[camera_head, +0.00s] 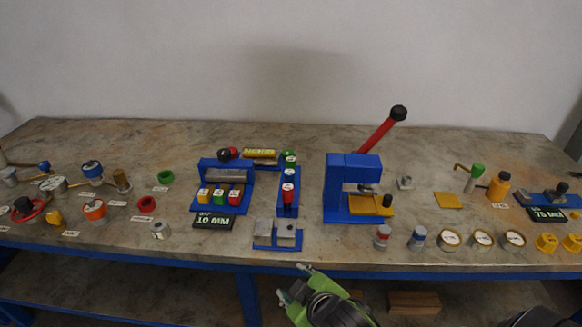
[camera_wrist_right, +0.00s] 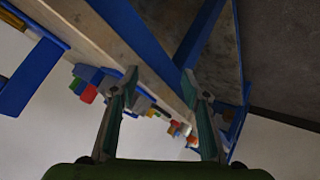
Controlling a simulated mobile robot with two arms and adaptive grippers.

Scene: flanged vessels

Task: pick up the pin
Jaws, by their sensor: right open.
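I cannot tell which of the small parts on the workbench (camera_head: 330,255) is the pin; at this size none stands out clearly as one. My right gripper (camera_head: 293,281) is in front of the bench's front edge, near the middle, apart from all the parts. In the right wrist view the right gripper (camera_wrist_right: 160,82) is open, with nothing between its two fingers. That view shows the bench edge and frame tilted, with small coloured parts far off.
A blue press (camera_head: 350,174) with a red lever stands right of centre. A blue rack (camera_head: 222,177) with coloured blocks stands left of it. Gauges (camera_head: 481,238) and knobs line the right front; valve parts (camera_head: 95,209) spread over the left. A wooden block (camera_head: 414,302) lies below. The bench's back strip is clear.

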